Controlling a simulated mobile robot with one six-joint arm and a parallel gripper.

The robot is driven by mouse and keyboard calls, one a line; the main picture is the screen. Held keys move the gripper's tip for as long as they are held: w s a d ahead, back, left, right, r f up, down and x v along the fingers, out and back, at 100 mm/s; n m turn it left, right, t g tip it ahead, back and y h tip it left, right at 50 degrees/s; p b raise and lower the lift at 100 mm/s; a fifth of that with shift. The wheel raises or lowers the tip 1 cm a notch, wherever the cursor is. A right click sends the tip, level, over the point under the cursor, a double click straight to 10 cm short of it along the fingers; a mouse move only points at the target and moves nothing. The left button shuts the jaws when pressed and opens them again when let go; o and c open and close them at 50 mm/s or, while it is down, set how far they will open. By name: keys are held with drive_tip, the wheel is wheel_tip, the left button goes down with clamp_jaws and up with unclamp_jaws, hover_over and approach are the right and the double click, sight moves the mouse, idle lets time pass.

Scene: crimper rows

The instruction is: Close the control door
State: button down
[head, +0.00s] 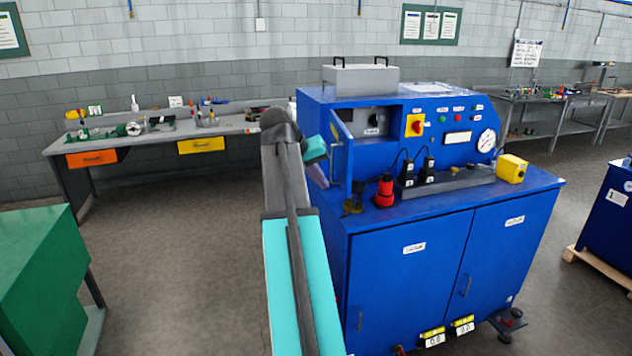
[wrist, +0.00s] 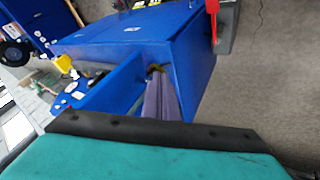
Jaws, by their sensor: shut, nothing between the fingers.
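The blue control door (head: 342,158) stands open at the left end of the blue machine's upper housing (head: 410,95). It is swung out toward the camera, and the grey recess with a dark knob (head: 373,120) shows behind it. My gripper (head: 321,178) is to the left of the door, on its outer side, partly hidden by my arm. In the wrist view, my gripper's greyish-purple fingers (wrist: 158,80) are together and empty. Their tips are close to blue panelling there; I cannot tell whether they touch it.
The machine's worktop holds a red-topped item (head: 384,190), black plugs (head: 407,172) and a yellow box (head: 512,168). A grey workbench (head: 225,127) stands behind at the left. A green cabinet (head: 40,270) is at the near left. Floor between them is clear.

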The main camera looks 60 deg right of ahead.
sight(344, 190)
drive_tip(key=shift+s+d+f+b, duration=0.2)
drive_tip(key=shift+s+d+b, duration=0.05)
drive_tip(key=shift+s+d, duration=0.55)
drive_tip(key=shift+s+d+f+b, duration=0.2)
drive_tip(key=shift+s+d, duration=0.55)
drive_tip(key=shift+d, duration=0.05)
drive_tip(key=shift+s+d, duration=0.1)
drive_tip(key=shift+s, duration=0.05)
